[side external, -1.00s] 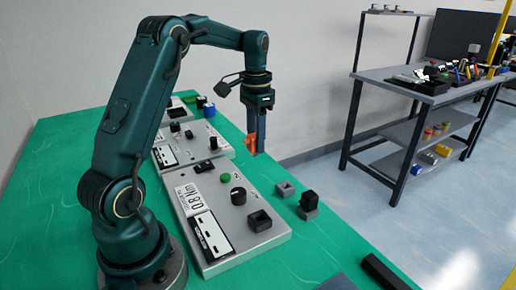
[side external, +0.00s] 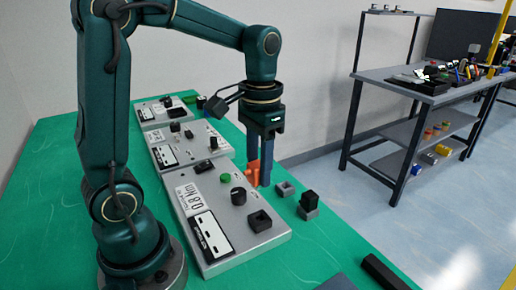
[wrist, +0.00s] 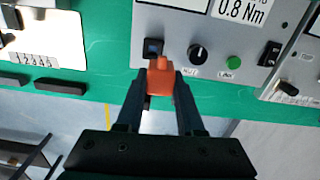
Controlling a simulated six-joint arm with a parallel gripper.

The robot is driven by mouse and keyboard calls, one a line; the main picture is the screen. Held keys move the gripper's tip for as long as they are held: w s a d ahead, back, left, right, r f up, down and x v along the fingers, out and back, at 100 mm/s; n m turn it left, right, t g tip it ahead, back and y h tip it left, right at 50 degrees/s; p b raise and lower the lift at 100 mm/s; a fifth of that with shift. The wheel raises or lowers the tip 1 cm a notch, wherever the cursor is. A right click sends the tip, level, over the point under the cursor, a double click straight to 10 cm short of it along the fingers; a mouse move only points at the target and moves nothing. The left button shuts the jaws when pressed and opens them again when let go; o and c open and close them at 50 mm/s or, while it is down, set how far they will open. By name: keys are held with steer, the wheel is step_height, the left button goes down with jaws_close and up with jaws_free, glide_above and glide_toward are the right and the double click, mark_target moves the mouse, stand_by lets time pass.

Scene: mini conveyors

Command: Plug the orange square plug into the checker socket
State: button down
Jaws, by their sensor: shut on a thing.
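The orange square plug (side external: 252,175) is held between the fingers of my gripper (side external: 261,178), which is shut on it. In the wrist view, the plug (wrist: 160,78) shows between the two dark fingertips. A black square socket, seemingly the checker socket (side external: 259,221), sits at the near right corner of the grey panel. In the wrist view the socket (wrist: 153,47) shows just beyond the plug, up and slightly left of it. The plug is apart from the socket. The plug's lower end is partly hidden by the fingers.
The near panel (side external: 232,236) also carries a black knob (side external: 238,196) and a green button (side external: 225,178). A small grey square holder (side external: 285,189) and a black block on a grey base (side external: 309,204) stand on the green table right of the panel. More panels lie behind.

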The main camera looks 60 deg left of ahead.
steer(key=shift+s+d+r+m, duration=0.1)
steer(key=shift+d+r+m, duration=0.1)
steer(key=shift+d, duration=0.2)
steer(key=shift+d+r+m, duration=0.1)
steer(key=shift+d+m, duration=0.1)
steer(key=shift+d, duration=0.15)
steer(key=shift+f, duration=0.1)
steer(key=shift+f, duration=2.85)
steer(key=shift+f, duration=1.4)
steer(key=shift+c, duration=2.2)
jaws_free()
steer(key=shift+r, duration=0.1)
steer(key=shift+r, duration=2.5)
